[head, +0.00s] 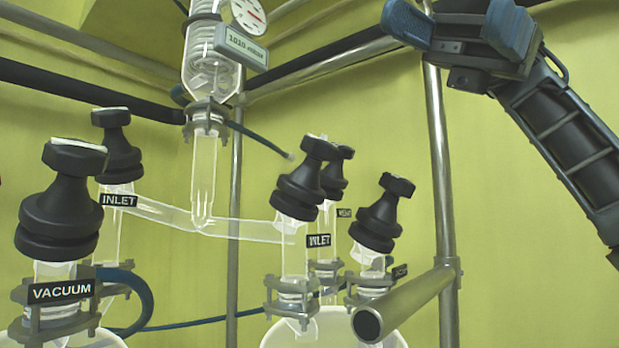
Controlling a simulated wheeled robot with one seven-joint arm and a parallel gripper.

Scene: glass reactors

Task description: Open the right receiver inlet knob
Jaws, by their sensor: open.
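The right receiver's inlet knob (301,185) is a black stepped knob with a flat grip on top, leaning slightly right, in the middle of the head view. A black INLET label (318,240) sits just below it on its clear glass stem (294,262). The stem goes down to the right receiver (330,325), a rounded glass vessel cut off by the bottom edge. My gripper (460,28) is at the upper right, with two blue fingers spread apart. It looks empty and is clear of the knob, above and to its right.
Two similar black knobs (378,215) (335,172) stand close beside and behind. A metal rail end (370,322) juts forward at lower right, near an upright pole (440,170). The left receiver has another inlet knob (117,150) and a VACUUM knob (60,205). A glass condenser (205,75) hangs above.

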